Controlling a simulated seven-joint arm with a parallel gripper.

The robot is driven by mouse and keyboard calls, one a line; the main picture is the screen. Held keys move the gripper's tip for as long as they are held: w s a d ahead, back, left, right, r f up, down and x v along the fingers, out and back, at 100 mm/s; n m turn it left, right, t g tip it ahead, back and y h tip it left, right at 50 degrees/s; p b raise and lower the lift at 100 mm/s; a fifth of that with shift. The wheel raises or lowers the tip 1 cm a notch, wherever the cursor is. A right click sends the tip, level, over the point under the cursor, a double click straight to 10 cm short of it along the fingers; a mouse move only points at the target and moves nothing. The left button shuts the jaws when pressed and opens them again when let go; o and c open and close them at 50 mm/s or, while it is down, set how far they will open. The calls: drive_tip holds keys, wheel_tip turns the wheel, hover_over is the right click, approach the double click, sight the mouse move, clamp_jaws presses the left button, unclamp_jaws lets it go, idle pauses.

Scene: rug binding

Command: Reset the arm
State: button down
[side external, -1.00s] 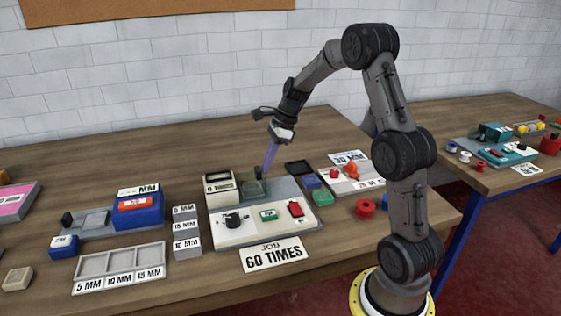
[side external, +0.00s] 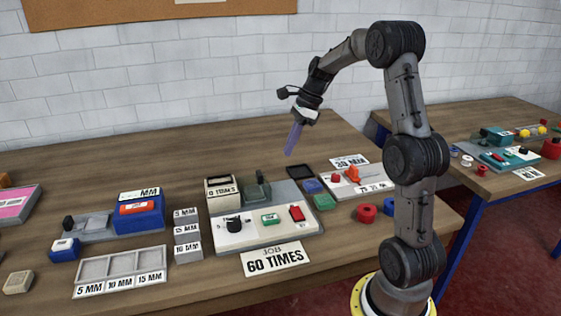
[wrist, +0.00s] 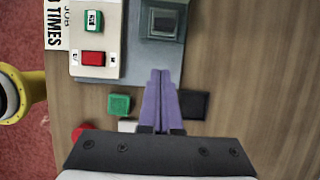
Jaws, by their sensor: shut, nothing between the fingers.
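My gripper (side external: 291,151) has slim purple fingers that are shut and empty. It hangs in the air above the table, above and to the right of the grey machine board (side external: 292,191). In the wrist view the purple fingers (wrist: 161,75) are together, pointing toward the dark green block (wrist: 163,24) on that board. The board carries a white panel with a black knob (side external: 233,222), a green button (side external: 270,218) and a red switch (side external: 297,213). A counter box reading "0 TIMES" (side external: 221,193) stands at its back left.
A sign reading "JOB 60 TIMES" (side external: 275,258) lies before the board.

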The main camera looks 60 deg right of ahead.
drive_tip(key=a+r+n, duration=0.3)
drive_tip(key=a+r, duration=0.6)
drive_tip(key=r, duration=0.1)
drive_tip(key=s+a+r+n+h, duration=0.1)
drive_tip(key=s+a+n, duration=0.2)
drive_tip(key=a, duration=0.2)
drive_tip(key=s+a+r+n, duration=0.2)
drive_tip(key=s+a+n, duration=0.1)
drive_tip(key=a, duration=0.3)
drive_tip(key=s+a+f+n+t+h, duration=0.1)
drive_tip(key=s+a+f+n, duration=0.1)
drive_tip(key=s+f+n, duration=0.2)
drive_tip(key=s+a+f+n+t+h, duration=0.1)
drive_tip(key=s+f+n, duration=0.3)
drive_tip(key=s+n, duration=0.5)
drive_tip(key=shift+s+a+n, duration=0.4)
drive_tip(key=shift+a+n, duration=0.2)
drive_tip(key=shift+n, duration=1.9)
